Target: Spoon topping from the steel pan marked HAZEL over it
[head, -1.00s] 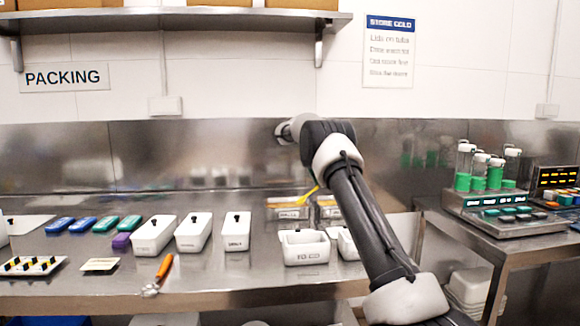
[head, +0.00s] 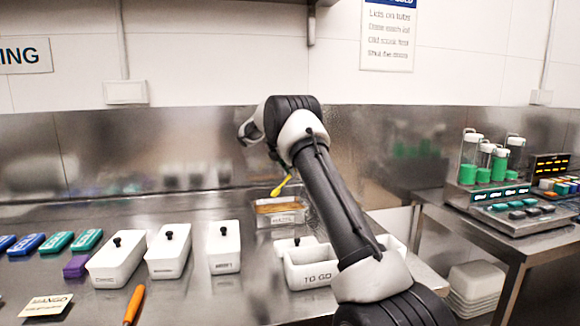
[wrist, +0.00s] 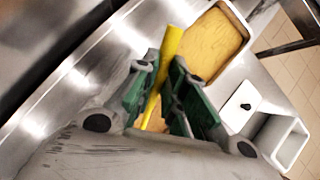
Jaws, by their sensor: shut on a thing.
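My gripper (wrist: 165,88) is shut on the handle of a yellow spoon (wrist: 172,45). In the head view the spoon (head: 282,187) slants down over a steel pan (head: 281,218) of tan topping. The pan's front label is too small to read. The wrist view shows one pan (wrist: 247,28) of tan topping beyond the fingers, and more tan topping between and below them. The spoon's bowl is hidden in the wrist view. An open white tub marked TO GO (head: 310,275) stands in front of the pan; its inside is only partly seen.
Several lidded white tubs (head: 168,252) stand to the left on the steel counter. An orange-handled tool (head: 134,305), a MANGO card (head: 46,306) and a purple block (head: 76,266) lie near them. My arm hides part of the counter.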

